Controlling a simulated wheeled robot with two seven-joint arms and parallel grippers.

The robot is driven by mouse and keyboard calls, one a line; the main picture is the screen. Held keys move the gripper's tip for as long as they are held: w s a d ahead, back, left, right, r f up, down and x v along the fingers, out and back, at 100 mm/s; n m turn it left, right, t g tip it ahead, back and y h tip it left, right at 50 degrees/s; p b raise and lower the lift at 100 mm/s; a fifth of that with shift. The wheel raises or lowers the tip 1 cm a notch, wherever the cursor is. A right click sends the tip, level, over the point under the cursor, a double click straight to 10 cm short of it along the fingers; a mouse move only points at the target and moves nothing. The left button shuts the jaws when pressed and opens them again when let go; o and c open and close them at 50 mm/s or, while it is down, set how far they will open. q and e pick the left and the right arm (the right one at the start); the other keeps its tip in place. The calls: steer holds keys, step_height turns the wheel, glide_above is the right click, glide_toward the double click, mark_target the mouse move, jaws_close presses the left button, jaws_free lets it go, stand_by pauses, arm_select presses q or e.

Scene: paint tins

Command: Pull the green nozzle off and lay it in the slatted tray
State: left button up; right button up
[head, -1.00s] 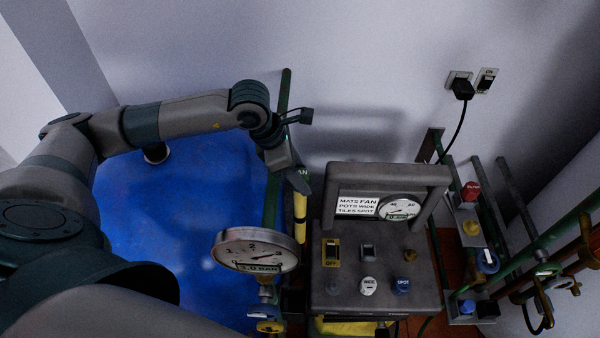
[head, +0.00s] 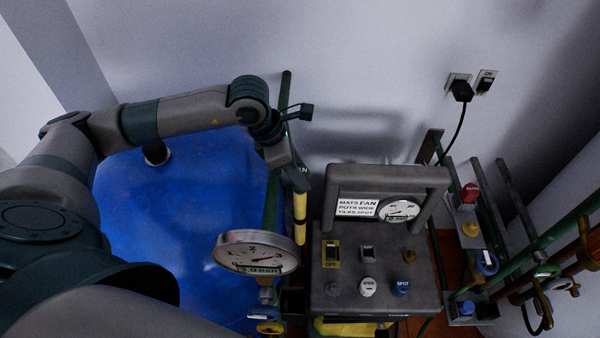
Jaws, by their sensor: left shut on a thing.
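The green nozzle (head: 303,173), with part of a white-lettered label showing, is at the top of the yellow lance (head: 300,212). My left gripper (head: 297,178) comes down from the upper left and is shut on the nozzle, whose left side it largely hides. The nozzle appears in line with the lance; whether they are joined cannot be made out. My right gripper is not in view. Dark slats (head: 514,187) show at the right, but I cannot tell for sure that they are the slatted tray.
A grey control box (head: 375,290) with a handle and dial stands right of the lance. A round pressure gauge (head: 257,251) stands in front, at its left. Red (head: 470,192), yellow and blue caps sit on plates at the right. A blue surface (head: 180,220) lies at left.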

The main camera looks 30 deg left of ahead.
arm_select(q)
steer(key=shift+r+p, duration=0.35)
steer(key=shift+r, duration=0.85)
steer(key=shift+r+p, duration=0.55)
steer(key=shift+r, duration=1.45)
